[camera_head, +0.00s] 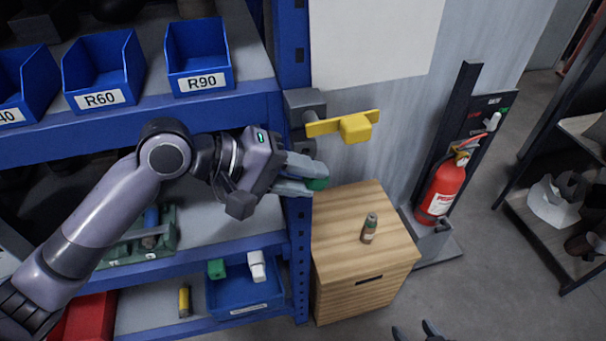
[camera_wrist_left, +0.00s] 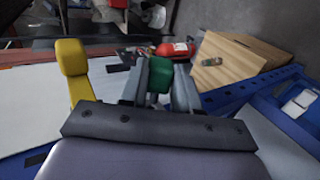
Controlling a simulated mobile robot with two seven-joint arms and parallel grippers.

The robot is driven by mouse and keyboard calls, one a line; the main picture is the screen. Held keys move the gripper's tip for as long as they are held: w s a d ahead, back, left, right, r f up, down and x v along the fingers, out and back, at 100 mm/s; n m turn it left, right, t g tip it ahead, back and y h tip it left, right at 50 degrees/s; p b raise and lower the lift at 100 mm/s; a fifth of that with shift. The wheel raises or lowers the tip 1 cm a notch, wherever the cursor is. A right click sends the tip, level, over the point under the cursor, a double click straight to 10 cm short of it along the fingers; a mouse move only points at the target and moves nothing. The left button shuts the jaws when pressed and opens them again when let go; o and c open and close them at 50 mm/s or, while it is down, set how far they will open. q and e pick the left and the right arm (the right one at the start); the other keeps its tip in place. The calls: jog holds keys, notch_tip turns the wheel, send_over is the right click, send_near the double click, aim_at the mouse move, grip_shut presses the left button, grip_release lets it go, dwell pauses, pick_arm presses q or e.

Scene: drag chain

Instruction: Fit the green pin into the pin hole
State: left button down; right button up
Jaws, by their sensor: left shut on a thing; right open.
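The green pin (camera_head: 317,184) is held between the fingers of my left gripper (camera_head: 303,178), in front of the blue shelf post. In the left wrist view the green pin (camera_wrist_left: 160,76) shows between the two grey fingers (camera_wrist_left: 158,90), which are shut on it. A grey bracket (camera_head: 304,104) on the post bears a yellow bar with a yellow block (camera_head: 355,128), just above and right of the left gripper. I cannot make out the pin hole. My right gripper (camera_head: 415,332) shows only its fingertips at the bottom edge, apart and empty.
A wooden box (camera_head: 340,220) with a small bottle (camera_head: 369,228) on top stands below and right of the left gripper. The blue shelf (camera_head: 150,112) holds blue bins. A red fire extinguisher (camera_head: 441,188) stands at right. Open floor lies in front of it.

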pick_arm(q)
jog(key=shift+w+a, duration=0.3)
jog(key=shift+w, duration=0.65)
jog(key=shift+w+a, duration=0.3)
jog(key=shift+w, duration=0.65)
jog(key=c, duration=0.7)
grip_release()
jog(key=shift+c, duration=0.2)
jog(key=v, duration=0.7)
jog(key=shift+b, duration=0.4)
jog(key=shift+a, duration=0.1)
